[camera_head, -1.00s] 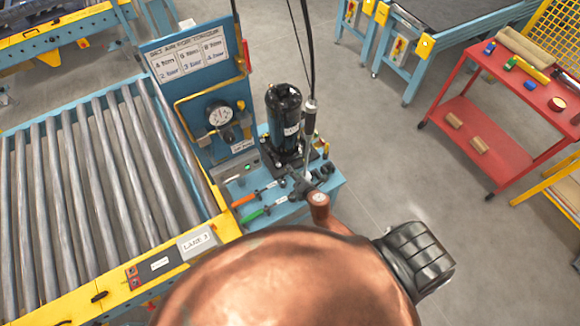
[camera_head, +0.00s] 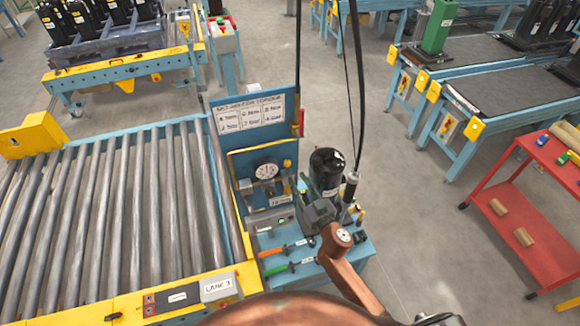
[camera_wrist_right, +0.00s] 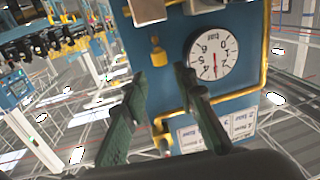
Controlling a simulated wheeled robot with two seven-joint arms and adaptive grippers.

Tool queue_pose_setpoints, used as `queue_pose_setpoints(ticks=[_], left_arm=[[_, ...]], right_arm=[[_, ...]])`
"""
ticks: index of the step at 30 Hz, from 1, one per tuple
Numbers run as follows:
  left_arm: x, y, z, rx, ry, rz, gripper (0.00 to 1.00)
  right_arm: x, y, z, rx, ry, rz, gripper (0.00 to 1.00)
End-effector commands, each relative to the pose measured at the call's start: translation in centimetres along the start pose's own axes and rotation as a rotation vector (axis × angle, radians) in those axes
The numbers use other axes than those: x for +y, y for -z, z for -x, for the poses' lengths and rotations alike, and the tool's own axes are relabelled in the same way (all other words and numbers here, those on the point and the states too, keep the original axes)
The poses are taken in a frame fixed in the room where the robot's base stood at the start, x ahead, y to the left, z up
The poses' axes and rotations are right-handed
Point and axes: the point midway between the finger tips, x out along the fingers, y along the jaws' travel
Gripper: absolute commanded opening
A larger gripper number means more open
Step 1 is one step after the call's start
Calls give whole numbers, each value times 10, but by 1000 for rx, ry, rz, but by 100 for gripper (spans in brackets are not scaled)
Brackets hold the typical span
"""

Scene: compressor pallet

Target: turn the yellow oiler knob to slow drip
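The yellow oiler knob (camera_wrist_right: 157,56) shows in the right wrist view on the blue panel, beside the white round gauge (camera_wrist_right: 212,53); this view is upside down. In the head view the knob is a small yellow spot (camera_head: 287,163) right of the gauge (camera_head: 266,171). My right gripper (camera_head: 308,202) is in front of the panel's lower right side, close to the black compressor. In the right wrist view its two dark fingers (camera_wrist_right: 163,77) are apart with nothing between them, and the knob appears just beyond the gap. My left gripper is not in view.
The black compressor (camera_head: 326,170) stands right of the panel, with a hanging cable and tool (camera_head: 350,190) beside it. Orange and green-handled tools (camera_head: 283,249) lie on the blue bench. A roller conveyor (camera_head: 120,210) is at left, a red cart (camera_head: 535,235) at right.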

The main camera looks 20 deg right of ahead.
Motion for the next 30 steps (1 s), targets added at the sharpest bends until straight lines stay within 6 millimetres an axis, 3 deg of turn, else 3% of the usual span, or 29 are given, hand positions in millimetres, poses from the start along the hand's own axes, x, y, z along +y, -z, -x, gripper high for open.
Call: queue_pose_setpoints(ticks=[15,27,30], left_arm=[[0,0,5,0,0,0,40],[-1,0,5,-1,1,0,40],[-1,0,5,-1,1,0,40]], right_arm=[[0,1,-68,1,-1,-4,26],[0,0,-76,1,0,-4,26],[0,0,-76,0,-1,-3,19]])
